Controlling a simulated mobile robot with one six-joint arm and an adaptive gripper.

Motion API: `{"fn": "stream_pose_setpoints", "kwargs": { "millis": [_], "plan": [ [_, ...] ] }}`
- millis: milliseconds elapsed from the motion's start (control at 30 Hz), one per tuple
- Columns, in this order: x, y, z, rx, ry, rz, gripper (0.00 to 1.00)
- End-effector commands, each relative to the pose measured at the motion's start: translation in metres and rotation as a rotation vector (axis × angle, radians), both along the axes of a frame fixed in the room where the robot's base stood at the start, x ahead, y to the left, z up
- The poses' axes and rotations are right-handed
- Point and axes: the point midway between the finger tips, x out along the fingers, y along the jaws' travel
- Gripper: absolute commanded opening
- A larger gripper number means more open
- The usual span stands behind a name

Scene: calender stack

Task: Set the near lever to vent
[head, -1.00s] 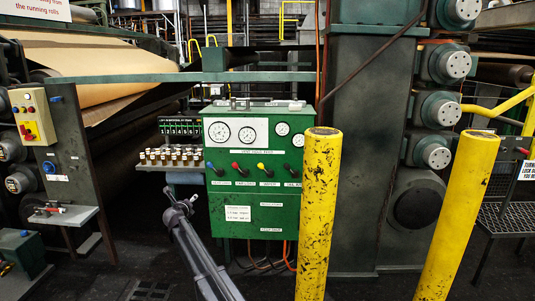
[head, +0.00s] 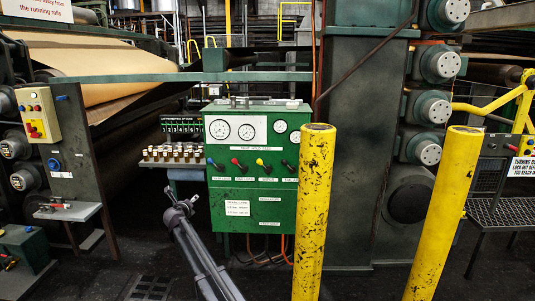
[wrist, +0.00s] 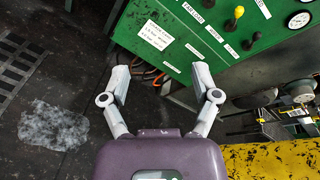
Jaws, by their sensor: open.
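A green control panel (head: 265,211) stands ahead in the head view, with a row of short levers under round gauges. From left they are a blue-knobbed lever (head: 213,163), a red one (head: 237,163), a yellow one (head: 261,163) and a black one (head: 287,165). My gripper (head: 180,203) is left of and below the levers, apart from the panel. In the wrist view my gripper (wrist: 160,75) is open and empty; the yellow lever (wrist: 237,13) shows beyond it, upper right.
A yellow bollard (head: 315,210) stands close in front of the panel's right edge; another bollard (head: 441,215) is farther right. A small rack of bottle-like pieces (head: 173,156) sits left of the panel. A left stand (head: 75,175) carries a red-handled fitting. Dark floor lies between.

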Motion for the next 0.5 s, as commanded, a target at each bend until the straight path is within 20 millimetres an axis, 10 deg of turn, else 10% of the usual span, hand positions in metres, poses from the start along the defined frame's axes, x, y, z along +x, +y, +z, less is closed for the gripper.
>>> {"fn": "stream_pose_setpoints", "kwargs": {
  "millis": [500],
  "plan": [
    [-0.017,-0.069,-0.007,0.27,0.068,-0.176,0.79]
  ]
}}
